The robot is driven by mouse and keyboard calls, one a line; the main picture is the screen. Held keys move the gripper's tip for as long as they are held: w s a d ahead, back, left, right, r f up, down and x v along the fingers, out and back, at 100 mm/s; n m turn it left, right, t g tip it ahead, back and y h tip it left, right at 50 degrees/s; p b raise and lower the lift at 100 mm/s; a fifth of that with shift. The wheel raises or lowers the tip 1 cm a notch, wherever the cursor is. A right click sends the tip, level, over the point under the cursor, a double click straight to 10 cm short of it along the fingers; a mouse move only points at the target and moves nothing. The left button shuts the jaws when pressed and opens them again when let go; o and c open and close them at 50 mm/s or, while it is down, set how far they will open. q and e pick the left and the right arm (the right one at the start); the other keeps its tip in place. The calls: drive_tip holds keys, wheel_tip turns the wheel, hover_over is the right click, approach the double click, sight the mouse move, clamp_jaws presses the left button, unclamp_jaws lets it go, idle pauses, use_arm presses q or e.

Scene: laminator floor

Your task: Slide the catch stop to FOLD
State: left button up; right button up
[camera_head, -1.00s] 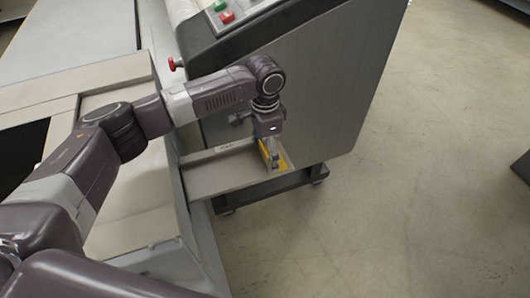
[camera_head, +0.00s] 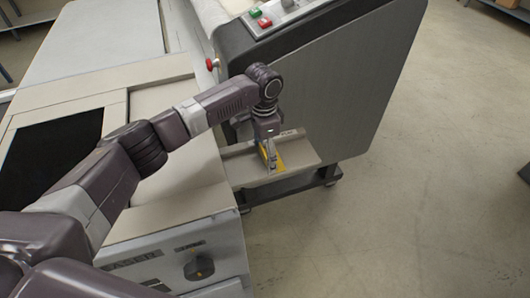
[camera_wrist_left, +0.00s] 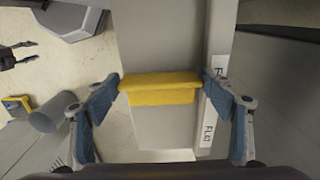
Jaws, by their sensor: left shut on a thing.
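The catch stop is a yellow piece across the grey catch tray, seen in the left wrist view (camera_wrist_left: 160,88) and in the head view (camera_head: 279,160). My left gripper (camera_wrist_left: 161,84) is shut on it, one blue-padded finger at each end; in the head view the gripper (camera_head: 268,150) reaches down into the tray (camera_head: 245,170). In the wrist view a label reading FLAT (camera_wrist_left: 208,134) lies on the tray's side below the stop. A second label (camera_wrist_left: 220,68) sits above, partly hidden by the finger; only an F shows. The stop stands between the labels, nearer the upper one.
The laminator's large grey side panel (camera_head: 340,85) rises behind the tray. A grey cabinet with a black knob (camera_head: 199,268) is at lower left.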

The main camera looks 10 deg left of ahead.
use_arm(q)
drive_tip(key=shift+s+a+f, duration=0.35)
drive_tip(key=shift+f, duration=0.15)
drive_tip(key=o, duration=1.7)
drive_tip(key=shift+w+r, duration=0.1)
drive_tip(key=shift+w, duration=0.05)
drive_tip(key=shift+r, duration=0.1)
drive_tip(key=shift+w+d+r, duration=0.1)
drive_tip(key=shift+r, duration=0.2)
wheel_tip(320, 180, up, 11)
drive_tip(key=shift+r, duration=0.1)
use_arm(e)
drive_tip(key=shift+s+d, duration=0.15)
drive_tip(key=shift+d, duration=0.55)
